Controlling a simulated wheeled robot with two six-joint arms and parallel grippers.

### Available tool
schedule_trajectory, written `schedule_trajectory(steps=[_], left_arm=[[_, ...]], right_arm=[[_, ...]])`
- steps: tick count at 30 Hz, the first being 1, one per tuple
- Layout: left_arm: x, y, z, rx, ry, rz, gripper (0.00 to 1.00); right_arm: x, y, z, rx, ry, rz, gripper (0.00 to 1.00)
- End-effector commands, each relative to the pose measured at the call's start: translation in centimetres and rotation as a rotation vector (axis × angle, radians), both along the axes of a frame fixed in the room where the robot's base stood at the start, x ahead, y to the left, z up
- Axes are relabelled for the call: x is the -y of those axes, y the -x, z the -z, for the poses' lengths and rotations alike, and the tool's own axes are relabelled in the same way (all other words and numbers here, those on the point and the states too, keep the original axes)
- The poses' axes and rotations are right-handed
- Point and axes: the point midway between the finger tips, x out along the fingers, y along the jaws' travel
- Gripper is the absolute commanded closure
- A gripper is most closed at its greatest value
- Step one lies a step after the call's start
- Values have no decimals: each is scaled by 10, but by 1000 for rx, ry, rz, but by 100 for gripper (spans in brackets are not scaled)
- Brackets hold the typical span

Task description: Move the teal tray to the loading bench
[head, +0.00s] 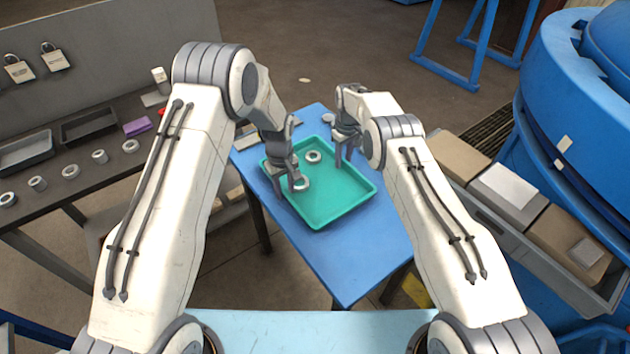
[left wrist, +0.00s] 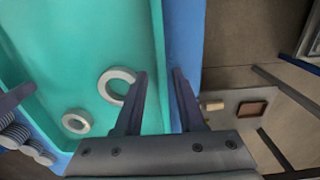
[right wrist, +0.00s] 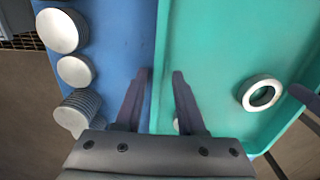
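The teal tray (head: 335,205) lies on a blue-topped table (head: 360,260) with two pale metal rings inside, one (head: 313,157) near the far end and one (head: 303,184) by my left gripper. My left gripper (head: 287,186) is at the tray's left rim. In the left wrist view its fingers (left wrist: 158,75) are apart, with the rim (left wrist: 160,50) running between them. My right gripper (head: 345,152) is at the tray's far right rim. In the right wrist view its fingers (right wrist: 160,75) are apart, with the rim (right wrist: 160,40) between them. I cannot tell whether the fingers touch the rim.
Pale disc stacks (right wrist: 75,105) stand on the blue table beside the tray. A dark bench (head: 100,175) at the left holds dark trays, several rings and a purple block (head: 137,126). A blue round furnace (head: 575,120) and a box-filled cart (head: 530,240) stand at the right.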

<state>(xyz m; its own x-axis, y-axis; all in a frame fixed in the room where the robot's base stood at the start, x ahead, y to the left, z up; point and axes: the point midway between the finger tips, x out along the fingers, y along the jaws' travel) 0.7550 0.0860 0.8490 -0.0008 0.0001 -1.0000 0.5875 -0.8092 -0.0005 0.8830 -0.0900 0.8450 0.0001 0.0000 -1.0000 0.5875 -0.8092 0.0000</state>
Motion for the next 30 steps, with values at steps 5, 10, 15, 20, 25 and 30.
schedule_trajectory(steps=[5, 10, 15, 20, 25, 30], left_arm=[[0, 0, 2, 0, 0, 0, 61], [0, 0, 2, 0, 0, 0, 73], [0, -1, 2, 2, 1, 0, 100], [1, -1, 2, 5, 2, 0, 100], [3, -2, 1, 9, 4, 0, 100], [4, -3, 1, 11, 5, 1, 100]], right_arm=[[0, 0, 2, 0, 0, 0, 61], [-1, 0, 2, 0, 0, -1, 73], [-1, 0, 2, -1, -2, -1, 100], [-3, 1, 2, -3, -3, -2, 100], [-4, 2, 2, -6, -4, -3, 100], [-5, 3, 3, -8, -4, -3, 100]])
